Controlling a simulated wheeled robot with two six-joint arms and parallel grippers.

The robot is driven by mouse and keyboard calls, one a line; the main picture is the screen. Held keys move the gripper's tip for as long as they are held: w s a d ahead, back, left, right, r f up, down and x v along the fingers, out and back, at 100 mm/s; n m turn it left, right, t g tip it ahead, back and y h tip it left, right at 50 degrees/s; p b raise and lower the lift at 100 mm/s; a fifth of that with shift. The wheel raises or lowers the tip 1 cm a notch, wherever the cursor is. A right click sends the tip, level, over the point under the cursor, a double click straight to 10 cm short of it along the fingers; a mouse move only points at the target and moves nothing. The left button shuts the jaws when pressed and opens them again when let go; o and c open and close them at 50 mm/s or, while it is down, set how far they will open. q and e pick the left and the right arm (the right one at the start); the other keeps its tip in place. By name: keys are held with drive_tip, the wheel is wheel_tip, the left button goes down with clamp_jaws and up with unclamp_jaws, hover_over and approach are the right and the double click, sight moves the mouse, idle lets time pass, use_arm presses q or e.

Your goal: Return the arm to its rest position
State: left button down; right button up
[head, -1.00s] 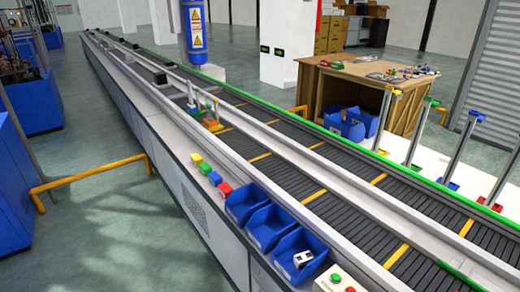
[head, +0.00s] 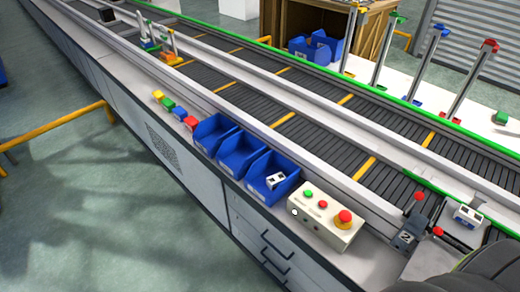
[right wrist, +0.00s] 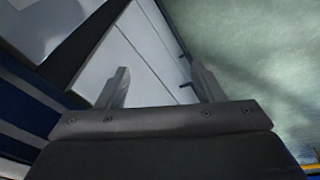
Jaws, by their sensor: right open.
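My right gripper (right wrist: 160,75) shows in the right wrist view with its two grey fingers spread wide apart and nothing between them. Beyond the fingers are a pale cabinet front (right wrist: 145,45) and the green-grey floor (right wrist: 245,55). A dark rounded shape at the lower right corner of the head view (head: 492,272) may be part of my right arm; the gripper itself does not show there. My left gripper is in neither view.
A conveyor (head: 310,125) runs diagonally. Along its near ledge are several coloured blocks (head: 168,104), blue bins (head: 238,160), a button box (head: 330,212) and a dark red-handled device (head: 408,238). Coloured-top posts (head: 430,62) stand behind. Floor at the left (head: 80,200) is open.

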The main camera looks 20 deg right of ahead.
drive_tip(key=s+a+f+g+b, duration=0.1)
drive_tip(key=s+f+b, duration=0.1)
drive_tip(key=s+f, duration=1.1)
wheel_tip(320, 180, down, 2)
drive_tip(key=shift+s+a+f+b, duration=0.2)
drive_tip(key=shift+b, duration=0.2)
drive_tip(key=shift+c, duration=0.3)
